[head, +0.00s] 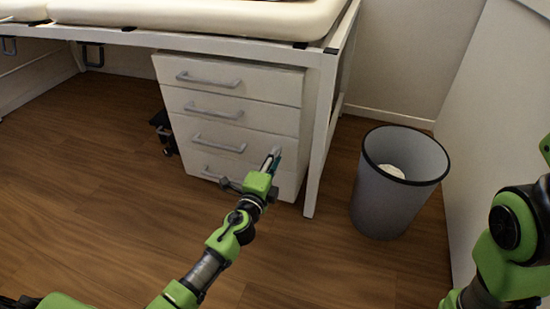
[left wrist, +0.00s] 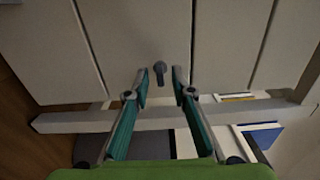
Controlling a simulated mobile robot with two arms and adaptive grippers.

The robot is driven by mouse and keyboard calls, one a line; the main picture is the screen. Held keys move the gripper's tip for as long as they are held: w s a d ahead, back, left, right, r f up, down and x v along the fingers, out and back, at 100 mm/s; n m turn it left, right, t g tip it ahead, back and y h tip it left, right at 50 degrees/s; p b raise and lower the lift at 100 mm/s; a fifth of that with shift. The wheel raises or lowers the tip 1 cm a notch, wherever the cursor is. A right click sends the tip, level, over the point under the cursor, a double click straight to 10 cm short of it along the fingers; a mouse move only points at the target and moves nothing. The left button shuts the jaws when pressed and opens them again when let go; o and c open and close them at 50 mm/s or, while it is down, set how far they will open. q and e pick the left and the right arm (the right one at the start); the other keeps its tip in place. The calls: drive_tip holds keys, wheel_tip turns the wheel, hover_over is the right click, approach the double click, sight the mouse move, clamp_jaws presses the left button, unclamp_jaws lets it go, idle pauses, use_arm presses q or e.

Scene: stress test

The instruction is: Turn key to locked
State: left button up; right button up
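The white drawer cabinet (head: 228,115) stands under the bed-like frame, its several drawers closed. In the left wrist view, a small dark grey key (left wrist: 159,72) sticks out of the pale drawer front (left wrist: 130,40). My left gripper (head: 273,160) is at the right side of the cabinet's lower drawers. In the left wrist view, its two teal-padded fingers (left wrist: 160,82) are open, with the key in the gap between the tips; I see no contact. The key is not discernible in the head view. My right arm shows at the right edge, its gripper out of view.
A white frame leg (head: 322,130) stands just right of the cabinet, and a frame bar (left wrist: 70,121) crosses the left wrist view. A grey bin (head: 388,205) with something pale inside stands further right. The wooden floor (head: 90,210) at left is mostly clear.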

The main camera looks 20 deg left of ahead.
use_arm(q)
drive_tip(key=s, duration=1.2)
drive_tip(key=shift+a, duration=0.25)
